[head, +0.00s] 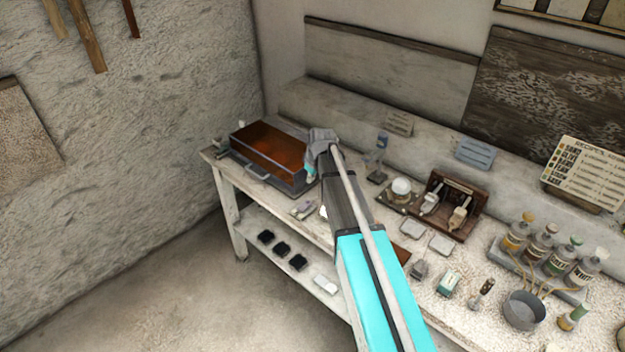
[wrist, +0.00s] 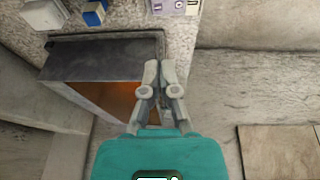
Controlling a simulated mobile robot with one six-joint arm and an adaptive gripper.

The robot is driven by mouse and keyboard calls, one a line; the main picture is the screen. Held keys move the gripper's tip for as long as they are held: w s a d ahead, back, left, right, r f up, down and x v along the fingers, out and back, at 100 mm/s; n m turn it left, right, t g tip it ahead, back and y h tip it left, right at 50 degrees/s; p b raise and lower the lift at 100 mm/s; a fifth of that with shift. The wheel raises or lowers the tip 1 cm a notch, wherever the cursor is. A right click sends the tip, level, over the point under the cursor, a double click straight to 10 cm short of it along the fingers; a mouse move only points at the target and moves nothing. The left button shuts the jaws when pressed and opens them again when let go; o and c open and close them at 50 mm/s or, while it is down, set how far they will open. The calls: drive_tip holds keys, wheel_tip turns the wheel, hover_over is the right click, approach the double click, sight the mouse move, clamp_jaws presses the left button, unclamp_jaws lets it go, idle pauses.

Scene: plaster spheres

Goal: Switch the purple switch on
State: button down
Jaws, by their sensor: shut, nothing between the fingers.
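A small pale purple item (head: 303,209), probably the purple switch, lies near the front edge of the bench, right of the dark tray, in the head view. In the wrist view, a pale purple plate with small markings (wrist: 176,5) is cut off by the top edge. I cannot tell whether it is on or off. My gripper (head: 311,170) is over the right end of the tray in the head view. In the wrist view, my gripper (wrist: 158,68) has its fingers together and empty, apart from the purple plate. My arm hides part of the bench.
The dark tray with an orange-brown inside (head: 270,148) fills the bench's left end. A blue block (wrist: 94,13) is beyond it in the wrist view. A wooden box (head: 450,205), several bottles (head: 540,242) and a metal pot (head: 524,309) crowd the right side.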

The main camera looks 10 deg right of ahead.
drive_tip(key=b, duration=0.8)
hover_over(307, 201)
drive_tip(key=s, duration=0.1)
drive_tip(key=shift+s+a+f, duration=0.1)
drive_tip(key=shift+f, duration=3.95)
drive_tip(key=shift+w+d+f+b, duration=0.1)
drive_tip(key=shift+d+f+b, duration=0.05)
drive_tip(key=shift+f+b, duration=0.7)
drive_tip(key=shift+w+d+f+b, duration=0.1)
drive_tip(key=shift+d+f+b, duration=0.05)
drive_tip(key=shift+f+b, duration=0.65)
drive_tip(key=shift+f, duration=0.1)
